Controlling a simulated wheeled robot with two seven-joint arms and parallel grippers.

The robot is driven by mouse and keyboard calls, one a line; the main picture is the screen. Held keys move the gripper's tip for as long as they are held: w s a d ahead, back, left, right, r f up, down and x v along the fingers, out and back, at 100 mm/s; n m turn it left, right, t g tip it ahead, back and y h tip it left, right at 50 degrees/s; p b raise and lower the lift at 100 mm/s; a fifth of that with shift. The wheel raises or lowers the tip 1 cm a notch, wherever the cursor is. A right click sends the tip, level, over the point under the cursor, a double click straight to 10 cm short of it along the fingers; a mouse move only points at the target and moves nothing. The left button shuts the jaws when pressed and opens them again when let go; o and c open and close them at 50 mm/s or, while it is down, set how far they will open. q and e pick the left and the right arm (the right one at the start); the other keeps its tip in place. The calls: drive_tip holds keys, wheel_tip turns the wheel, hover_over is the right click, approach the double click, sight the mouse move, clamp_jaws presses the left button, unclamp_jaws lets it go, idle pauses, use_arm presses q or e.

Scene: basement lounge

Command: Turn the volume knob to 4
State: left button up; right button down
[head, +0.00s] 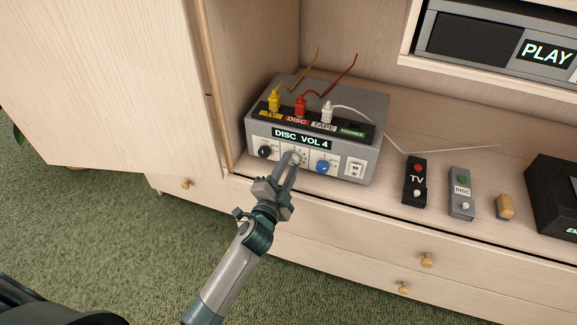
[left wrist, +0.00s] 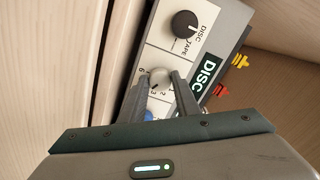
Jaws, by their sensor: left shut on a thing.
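The grey amplifier box (head: 345,95) stands on the cabinet shelf, and its display (head: 302,139) reads "DISC VOL 4". Its front has a black knob (head: 265,152), a pale middle knob and a blue knob (head: 323,167). My left gripper (head: 293,160) is at the middle knob and shut on it. In the left wrist view the pale knob (left wrist: 160,76) sits between the two fingers, with printed numbers around it. The black knob (left wrist: 186,24) there is beside "DISC" and "TAPE" labels. The blue knob is mostly hidden by a finger. My right gripper is not in view.
Yellow (head: 274,101), red (head: 300,105) and white (head: 327,112) plugs stand on top of the box. A TV remote (head: 415,182), a disc remote (head: 461,192) and a small wooden-coloured block (head: 506,206) lie to the right. An open cabinet door (head: 110,80) is at left.

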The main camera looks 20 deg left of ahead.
use_arm(q)
drive_tip(key=o, duration=1)
drive_tip(key=shift+s, duration=0.1)
drive_tip(key=shift+s+a, duration=0.15)
drive_tip(key=shift+s, duration=4.15)
drive_tip(key=shift+s+a, duration=0.15)
drive_tip(key=shift+s, duration=4.15)
